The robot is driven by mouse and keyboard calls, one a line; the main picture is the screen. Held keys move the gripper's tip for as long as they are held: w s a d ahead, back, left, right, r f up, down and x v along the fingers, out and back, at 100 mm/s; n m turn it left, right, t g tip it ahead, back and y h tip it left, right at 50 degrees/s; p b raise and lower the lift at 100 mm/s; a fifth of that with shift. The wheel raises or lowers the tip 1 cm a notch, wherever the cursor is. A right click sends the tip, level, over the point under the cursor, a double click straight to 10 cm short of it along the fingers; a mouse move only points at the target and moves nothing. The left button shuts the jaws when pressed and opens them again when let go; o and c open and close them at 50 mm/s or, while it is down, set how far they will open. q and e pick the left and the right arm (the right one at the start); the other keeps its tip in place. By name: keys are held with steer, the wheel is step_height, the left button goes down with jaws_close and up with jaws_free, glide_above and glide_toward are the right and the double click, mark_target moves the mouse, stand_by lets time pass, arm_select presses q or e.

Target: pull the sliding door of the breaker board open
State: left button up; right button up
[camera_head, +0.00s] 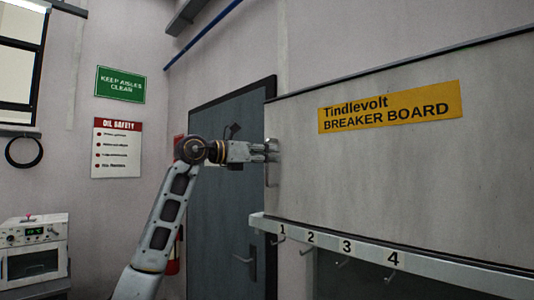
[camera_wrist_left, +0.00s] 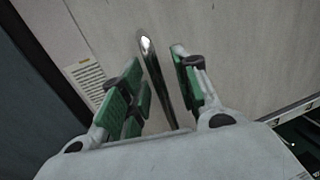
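The breaker board's sliding door (camera_head: 400,170) is a large pale grey panel with a yellow "Tindlevolt BREAKER BOARD" label (camera_head: 390,107). It covers the right part of the head view. A metal bar handle (camera_head: 273,172) stands at the door's left edge. My left gripper (camera_head: 271,151) is at this handle. In the left wrist view the handle (camera_wrist_left: 158,80) runs between the two green-padded fingers of the gripper (camera_wrist_left: 157,75). The fingers are spread, with gaps visible on both sides of the bar. My right gripper is in neither view.
A white ledge with numbered hooks (camera_head: 335,246) runs below the panel. A dark blue-grey door (camera_head: 220,205) is in the wall behind my left arm. A red extinguisher (camera_head: 173,262) and a white oven-like device (camera_head: 35,255) are to the left.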

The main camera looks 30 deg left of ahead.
arm_select(q)
steer(key=shift+c, duration=0.4)
jaws_close()
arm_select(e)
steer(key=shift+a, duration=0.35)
arm_select(q)
steer(key=shift+d+f, duration=0.1)
steer(key=shift+d, duration=0.05)
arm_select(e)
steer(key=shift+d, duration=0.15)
